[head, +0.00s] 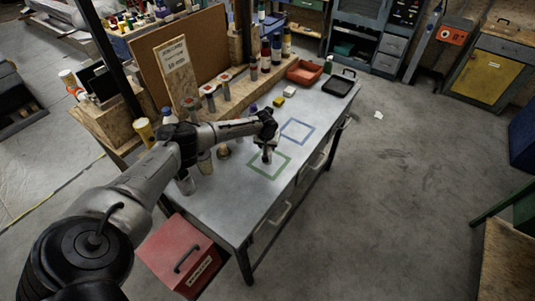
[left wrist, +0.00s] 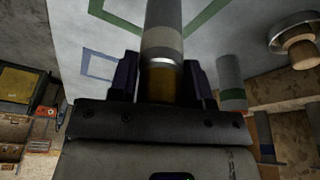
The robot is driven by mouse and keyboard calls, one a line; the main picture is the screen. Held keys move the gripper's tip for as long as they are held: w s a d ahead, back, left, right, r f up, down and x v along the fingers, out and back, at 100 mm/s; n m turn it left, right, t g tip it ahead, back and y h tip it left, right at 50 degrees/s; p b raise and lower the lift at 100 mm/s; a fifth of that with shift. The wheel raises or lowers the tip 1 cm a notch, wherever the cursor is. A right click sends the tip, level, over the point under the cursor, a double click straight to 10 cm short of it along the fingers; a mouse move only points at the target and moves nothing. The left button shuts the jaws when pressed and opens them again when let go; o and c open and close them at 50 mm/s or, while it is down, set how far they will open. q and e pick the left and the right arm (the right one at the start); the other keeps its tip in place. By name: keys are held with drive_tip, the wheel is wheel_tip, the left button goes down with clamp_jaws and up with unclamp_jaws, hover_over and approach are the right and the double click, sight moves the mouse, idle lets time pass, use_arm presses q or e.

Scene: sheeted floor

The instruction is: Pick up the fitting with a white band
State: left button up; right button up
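My left gripper (head: 267,143) is over the table near the green square outline. In the left wrist view its two dark fingers (left wrist: 160,78) are close against both sides of a fitting (left wrist: 161,44). This fitting is a grey cylinder with a pale whitish band, a shiny ring and a brass-brown end. In the head view its lower part (head: 267,157) shows under the gripper, at the green outline; I cannot tell whether it touches the table. A second grey fitting with a green band (left wrist: 232,84) stands apart to the right in the wrist view. My right gripper is not in view.
The grey table (head: 222,205) has a green outline (head: 283,169) and a blue outline (head: 297,131). Grey and brown parts (head: 185,183) stand along its left side. A red tray (head: 304,72) and black tray (head: 339,86) are at the far end. A red toolbox (head: 183,255) is by the near end.

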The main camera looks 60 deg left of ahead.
use_arm(q)
clamp_jaws()
idle(0.3)
